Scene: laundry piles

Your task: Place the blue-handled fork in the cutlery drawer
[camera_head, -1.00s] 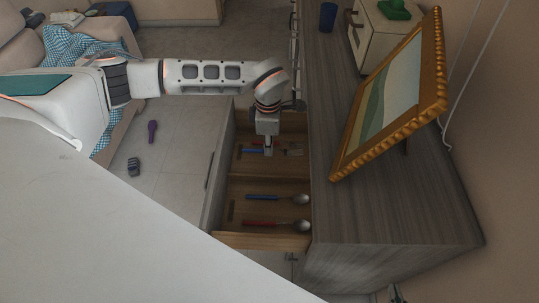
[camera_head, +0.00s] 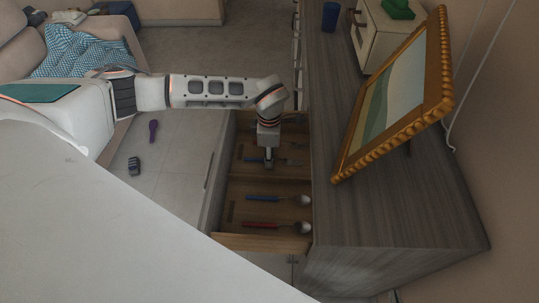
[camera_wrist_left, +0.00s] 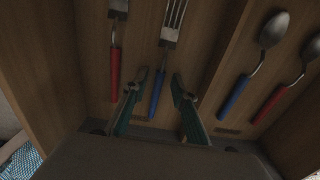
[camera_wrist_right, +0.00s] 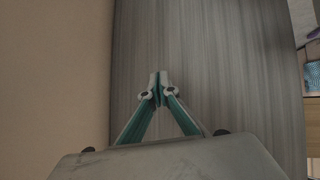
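The blue-handled fork (camera_wrist_left: 157,92) is in the open wooden drawer (camera_head: 262,241), in the far compartment beside a red-handled fork (camera_wrist_left: 116,62). In the head view my gripper and arm partly cover its blue handle (camera_head: 251,160). My left gripper (camera_wrist_left: 162,80) is open, with one finger on each side of the blue handle and gaps between; in the head view it points down into the drawer (camera_head: 269,163). My right gripper (camera_wrist_right: 159,80) is shut and empty over the grey wood top.
A blue-handled spoon (camera_head: 277,198) and a red-handled spoon (camera_head: 276,226) lie in the near compartment, past a divider. The grey wood top (camera_head: 400,210) to the right bears a gold picture frame (camera_head: 440,70) and a blue cup (camera_head: 329,17).

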